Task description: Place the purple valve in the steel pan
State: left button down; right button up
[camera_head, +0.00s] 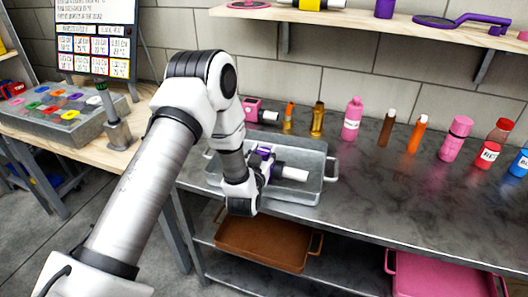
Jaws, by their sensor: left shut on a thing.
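The purple valve (291,173) has a purple body and a white cylinder pointing right. It is over the steel pan (318,160), a grey rectangular tray with side handles on the dark worktop. My left gripper (265,166) reaches down over the pan's left part and is shut on the valve's purple body. The fingers and wrist hide much of the body. I cannot tell whether the valve touches the pan's floor. My right gripper is out of view.
Behind the pan stand a pink valve-like part (252,109) and a brass piece (317,120). Pink, brown, orange, red and blue bottles line the worktop to the right. A brown tray (265,243) and a pink tray (440,277) lie below. The worktop's front right is clear.

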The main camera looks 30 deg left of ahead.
pick_arm(q)
jog(key=shift+f, duration=0.1)
jog(key=shift+f, duration=0.15)
jog(key=c, duration=0.6)
grip_release()
